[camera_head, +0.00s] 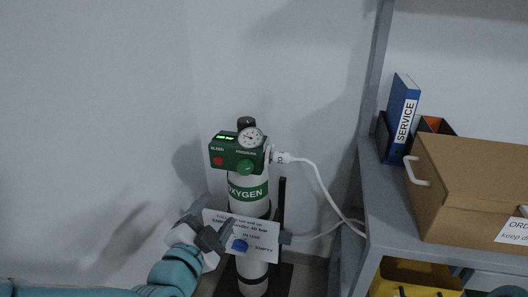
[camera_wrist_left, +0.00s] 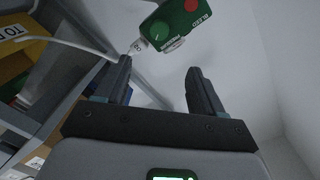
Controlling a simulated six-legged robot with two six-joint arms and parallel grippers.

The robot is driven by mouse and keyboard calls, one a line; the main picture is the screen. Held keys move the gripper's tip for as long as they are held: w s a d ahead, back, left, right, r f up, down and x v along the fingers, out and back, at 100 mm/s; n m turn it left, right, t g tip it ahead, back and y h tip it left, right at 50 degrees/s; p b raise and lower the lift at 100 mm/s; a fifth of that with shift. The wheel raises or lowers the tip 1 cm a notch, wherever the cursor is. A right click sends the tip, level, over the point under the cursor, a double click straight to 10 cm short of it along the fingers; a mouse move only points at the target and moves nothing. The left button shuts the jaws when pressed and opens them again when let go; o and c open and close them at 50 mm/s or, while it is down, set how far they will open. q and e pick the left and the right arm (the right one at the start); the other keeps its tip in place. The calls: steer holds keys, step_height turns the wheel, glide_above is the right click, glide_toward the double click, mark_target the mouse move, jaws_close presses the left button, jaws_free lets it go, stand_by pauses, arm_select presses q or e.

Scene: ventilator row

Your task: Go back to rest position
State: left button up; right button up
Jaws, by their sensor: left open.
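My left gripper (camera_head: 216,220) is in front of the lower part of the oxygen cylinder (camera_head: 248,190), at the left side of a white sign (camera_head: 262,236). In the left wrist view my left gripper (camera_wrist_left: 160,72) is open, with nothing between its two dark fingers. The green regulator block (camera_head: 236,154) with a red button, a green knob and a round gauge (camera_head: 251,138) sits on top of the cylinder. The block also shows above the fingers in the left wrist view (camera_wrist_left: 178,22). My right gripper is in neither view.
A white hose (camera_head: 318,180) runs from the regulator to the grey shelf (camera_head: 385,205) at right. On the shelf are a blue SERVICE binder (camera_head: 403,115) and a cardboard box (camera_head: 475,185). A yellow bin (camera_head: 415,276) is below. Bare wall is at left.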

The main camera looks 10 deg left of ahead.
arm_select(q)
step_height(320, 180, down, 26)
steer(key=s+d+n+g, duration=0.1)
steer(key=s+d+g, duration=0.15)
steer(key=g, duration=0.55)
steer(key=s+d+f+n+g+h, duration=0.15)
steer(key=s+f+n+g, duration=0.25)
steer(key=s+f, duration=0.4)
steer(key=s+d+f+n+g+h, duration=0.1)
steer(key=s+d+f+n+g, duration=0.25)
steer(key=s+f, duration=0.45)
step_height(320, 180, up, 26)
steer(key=s+n+g+p, duration=0.1)
steer(key=n+p, duration=0.3)
steer(key=p, duration=2.1)
steer(key=shift+s+d+f, duration=0.15)
steer(key=shift+s+f, duration=0.05)
steer(key=shift+s, duration=0.15)
steer(key=shift+g+h, duration=0.25)
steer(key=shift+s+f, duration=0.1)
